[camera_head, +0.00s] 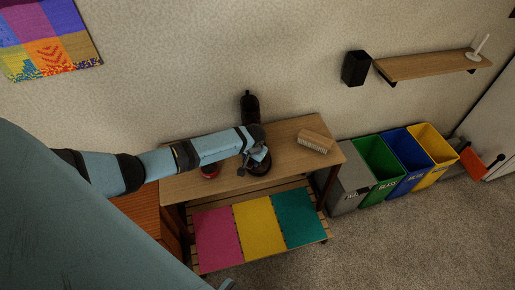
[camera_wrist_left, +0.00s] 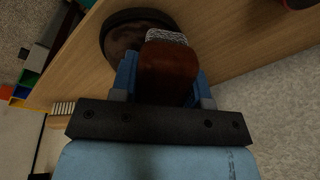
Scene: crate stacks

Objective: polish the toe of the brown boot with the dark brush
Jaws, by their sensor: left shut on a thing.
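The brown boot stands on the wooden table with its dark shaft (camera_head: 250,105) toward the wall. Its rounded toe (camera_head: 260,169) shows below my left gripper (camera_head: 258,155). In the left wrist view the scuffed brown toe (camera_wrist_left: 122,40) lies just beyond the fingers. My left gripper (camera_wrist_left: 165,85) is shut on the dark brush, whose reddish-brown back (camera_wrist_left: 167,72) sits between the blue fingers. Its grey bristles (camera_wrist_left: 166,36) overlap the toe's edge in the picture; I cannot tell whether they touch. The brush is hidden in the head view. My right gripper is not in view.
A light wooden brush (camera_head: 316,140) lies at the table's right end. A red tin (camera_head: 210,172) sits left of the boot. The table's front edge (camera_head: 300,172) is clear. Coloured bins (camera_head: 378,160) stand right of the table, and a wall shelf (camera_head: 425,65) is above them.

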